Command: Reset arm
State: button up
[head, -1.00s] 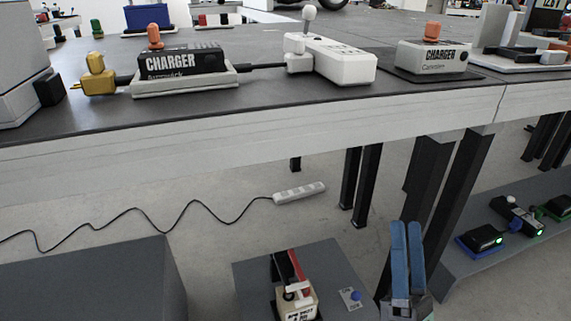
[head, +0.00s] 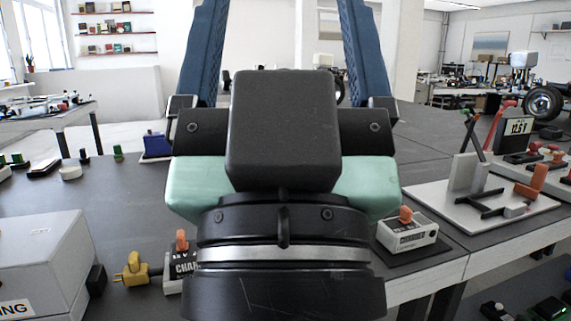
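My gripper (head: 281,50) fills the middle of the head view, close to the camera. Its two blue fingers point up and stand wide apart, with nothing between them. The black and mint-green gripper body hides the middle of the grey table (head: 130,200). A white charger with an orange plug (head: 407,233) shows just right of the gripper. Another charger with an orange plug (head: 180,265) is partly hidden at its left.
A yellow plug (head: 135,269) and a grey box (head: 45,260) lie at the lower left. A white tray with black and orange parts (head: 480,205) stands at the right. A blue bin (head: 157,145) and small coloured items sit at the back left. Wall shelves are beyond.

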notch_tip(320, 180, up, 34)
jog(key=p, duration=3.1)
jog(key=shift+p, duration=0.4)
jog(key=shift+f, duration=0.15)
